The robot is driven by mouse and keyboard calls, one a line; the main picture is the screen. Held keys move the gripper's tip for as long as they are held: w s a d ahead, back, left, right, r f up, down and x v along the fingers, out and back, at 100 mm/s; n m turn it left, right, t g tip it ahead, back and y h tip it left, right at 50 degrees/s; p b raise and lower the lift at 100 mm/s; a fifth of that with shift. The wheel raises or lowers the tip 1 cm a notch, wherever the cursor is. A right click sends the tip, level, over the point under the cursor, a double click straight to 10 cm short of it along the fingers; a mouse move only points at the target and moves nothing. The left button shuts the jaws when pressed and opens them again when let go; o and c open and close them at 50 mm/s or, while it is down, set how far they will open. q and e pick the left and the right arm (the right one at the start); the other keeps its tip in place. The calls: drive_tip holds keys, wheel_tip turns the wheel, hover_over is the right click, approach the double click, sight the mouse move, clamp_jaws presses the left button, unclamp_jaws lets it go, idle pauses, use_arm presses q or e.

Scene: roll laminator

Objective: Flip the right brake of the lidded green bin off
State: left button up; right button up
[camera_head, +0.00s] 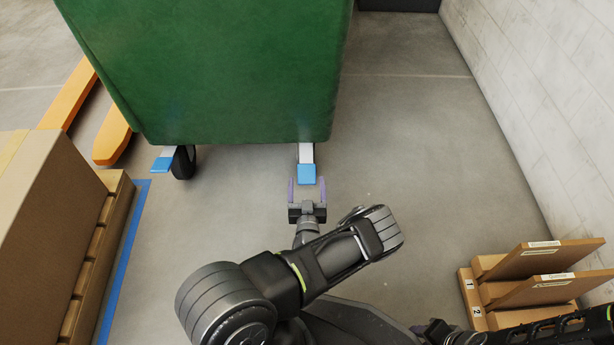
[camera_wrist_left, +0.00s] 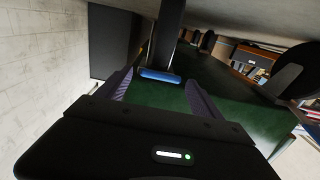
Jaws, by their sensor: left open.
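The green bin (camera_head: 215,65) stands at the top of the head view; its lid is out of frame. Its right brake is a blue pedal (camera_head: 307,174) on a grey lever below the bin's near edge. The left brake (camera_head: 162,164) is a similar blue pedal beside a dark wheel. My left gripper (camera_head: 307,190) is open, with its purple fingers on either side of the right pedal's near end. In the left wrist view the blue pedal (camera_wrist_left: 159,76) shows between and beyond the fingertips (camera_wrist_left: 158,85); I cannot tell whether they touch. The right gripper (camera_head: 428,330) is partly hidden at the bottom.
Orange forks (camera_head: 112,137) lie left of the bin. A cardboard box (camera_head: 50,220) on a pallet stands at the left, beside a blue floor line (camera_head: 125,255). Wooden racks (camera_head: 535,262) stand lower right, near a white wall (camera_head: 550,90). The floor right of the bin is clear.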

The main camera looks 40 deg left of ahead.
sight(307, 180)
use_arm(q)
drive_tip(key=shift+b+x, duration=0.65)
drive_tip(key=shift+x, duration=1.55)
drive_tip(key=shift+c, duration=0.5)
clamp_jaws()
